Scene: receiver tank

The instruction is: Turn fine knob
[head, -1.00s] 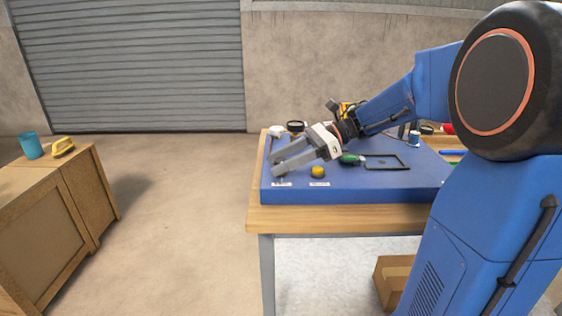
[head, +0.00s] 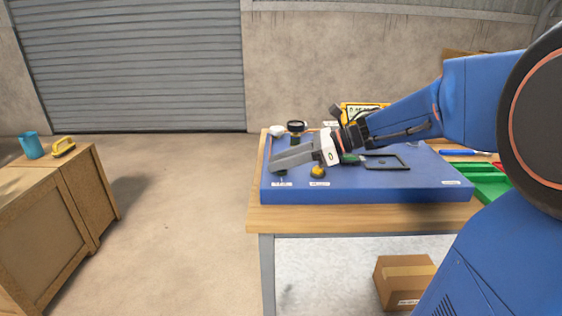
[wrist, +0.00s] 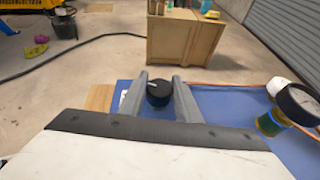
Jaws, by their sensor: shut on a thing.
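A black round knob with a white pointer line (wrist: 159,95) stands on the blue panel, between the two grey fingers of my gripper (wrist: 161,84) in the wrist view. The fingers are shut on its sides. In the head view my gripper (head: 275,164) reaches left over the panel's front left corner, and its fingers cover most of this knob. A white label (head: 282,184) lies just in front. A yellow knob (head: 318,171) with its own label (head: 319,183) stands to the right, below my gripper's body.
The blue panel (head: 370,192) sits on a wooden table (head: 350,217). A black-rimmed gauge (head: 295,127) stands at its back left; it shows at right in the wrist view (wrist: 297,103). A black frame (head: 400,167) and green tray (head: 484,182) are to the right.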

